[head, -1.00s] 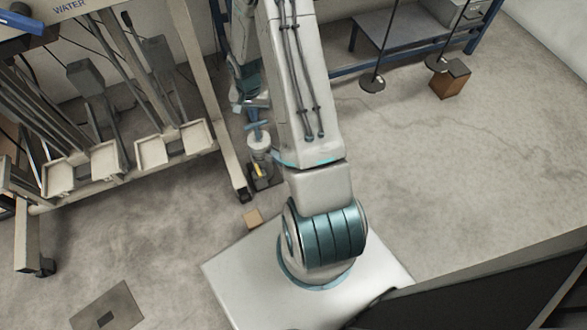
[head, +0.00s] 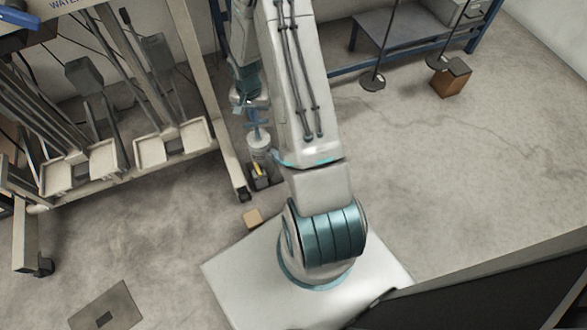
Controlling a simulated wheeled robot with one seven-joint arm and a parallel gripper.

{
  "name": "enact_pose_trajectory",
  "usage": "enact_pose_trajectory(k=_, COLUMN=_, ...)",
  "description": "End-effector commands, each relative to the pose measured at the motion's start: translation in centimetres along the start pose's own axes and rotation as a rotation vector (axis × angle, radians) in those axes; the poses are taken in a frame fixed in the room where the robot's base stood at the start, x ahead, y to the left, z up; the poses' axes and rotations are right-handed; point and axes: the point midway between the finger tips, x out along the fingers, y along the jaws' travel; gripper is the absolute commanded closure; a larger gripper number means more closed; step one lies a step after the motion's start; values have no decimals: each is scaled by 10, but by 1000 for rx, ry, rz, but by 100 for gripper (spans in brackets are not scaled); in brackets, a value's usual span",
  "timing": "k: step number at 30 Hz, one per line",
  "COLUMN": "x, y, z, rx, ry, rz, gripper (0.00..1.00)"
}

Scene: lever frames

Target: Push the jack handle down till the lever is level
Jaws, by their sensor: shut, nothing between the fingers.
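The jack (head: 259,143) stands on the floor just left of my upper arm. It has a pale round body, a dark base with a yellow mark, and a blue bar-like part (head: 257,124) on top that looks like its handle or lever. My gripper (head: 252,104) points down just above this blue part, shut and empty. It is small and partly mixed with the wrist, so I cannot tell whether it touches the handle. The lever's tilt cannot be read from this steep view.
A wheeled rack (head: 226,160) with trays and long tools stands close to the left of the jack. A small tan block (head: 252,218) lies near my base. A blue-framed bench (head: 395,38) and a brown box (head: 451,78) are at the back right.

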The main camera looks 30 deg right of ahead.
Motion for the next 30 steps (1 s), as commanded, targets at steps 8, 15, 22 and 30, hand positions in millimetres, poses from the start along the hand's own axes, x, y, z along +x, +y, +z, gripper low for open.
enact_pose_trajectory(k=8, x=23, y=0, z=0, rx=1, ry=0, rz=0, gripper=100)
enact_pose_trajectory(k=15, x=40, y=0, z=0, rx=1, ry=-1, rz=0, gripper=100)
enact_pose_trajectory(k=22, x=41, y=0, z=0, rx=1, ry=-1, rz=0, gripper=100)
enact_pose_trajectory(k=30, x=34, y=0, z=0, rx=1, ry=0, rz=0, gripper=100)
